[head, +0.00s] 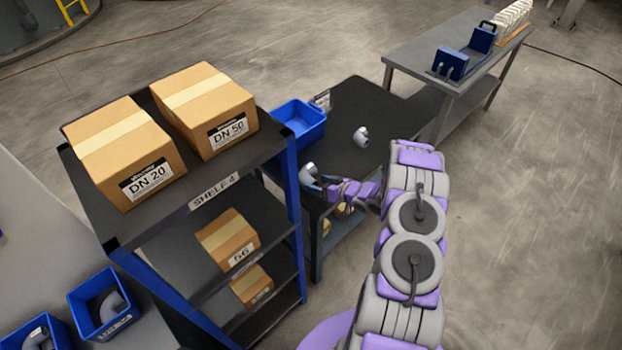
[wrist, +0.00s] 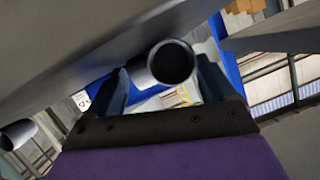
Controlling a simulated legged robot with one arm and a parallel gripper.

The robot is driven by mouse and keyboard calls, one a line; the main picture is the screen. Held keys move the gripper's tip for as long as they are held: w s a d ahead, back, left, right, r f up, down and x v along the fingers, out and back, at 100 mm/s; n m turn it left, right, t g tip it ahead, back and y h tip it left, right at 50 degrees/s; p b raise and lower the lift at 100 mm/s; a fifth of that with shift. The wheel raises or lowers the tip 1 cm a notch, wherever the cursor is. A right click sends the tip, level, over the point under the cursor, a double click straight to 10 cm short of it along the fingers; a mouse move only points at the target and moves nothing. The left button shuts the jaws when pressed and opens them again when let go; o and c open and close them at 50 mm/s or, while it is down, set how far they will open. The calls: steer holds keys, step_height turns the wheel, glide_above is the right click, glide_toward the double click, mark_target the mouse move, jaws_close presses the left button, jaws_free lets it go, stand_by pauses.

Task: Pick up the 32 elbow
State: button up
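Two grey pipe elbows show at the dark table (head: 365,104) in the head view. One elbow (head: 308,172) is at the table's near left edge, right at my gripper (head: 311,184). The other elbow (head: 361,136) lies farther right on the tabletop. In the wrist view, the near elbow (wrist: 171,63) sits between my two fingers (wrist: 163,85), its round open end facing the camera. I cannot tell if both fingers touch it, or whether it rests on the table. The other elbow (wrist: 17,134) shows at the left edge. No size marking is readable on either elbow.
A blue bin (head: 299,122) stands at the table's back left. A shelf rack (head: 292,190) with boxes marked DN 20 (head: 125,155) and DN 50 (head: 205,108) stands close left of my gripper. A grey bench (head: 420,57) is behind right. Open floor lies right.

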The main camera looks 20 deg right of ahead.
steer(key=shift+w+a+f, duration=0.1)
steer(key=shift+w+a, duration=0.1)
steer(key=shift+w, duration=0.05)
steer(key=shift+w+a, duration=0.1)
steer(key=shift+a, duration=0.3)
steer(key=shift+a+r, duration=0.2)
steer(key=shift+a, duration=0.75)
steer(key=shift+c, duration=1.6)
steer(key=shift+d+f, duration=0.15)
steer(key=shift+d, duration=1)
steer(key=c, duration=0.6)
steer(key=shift+a, duration=0.45)
steer(key=shift+c, duration=1.4)
steer(key=shift+a, duration=0.45)
steer(key=shift+d+r, duration=0.1)
steer(key=shift+r, duration=0.1)
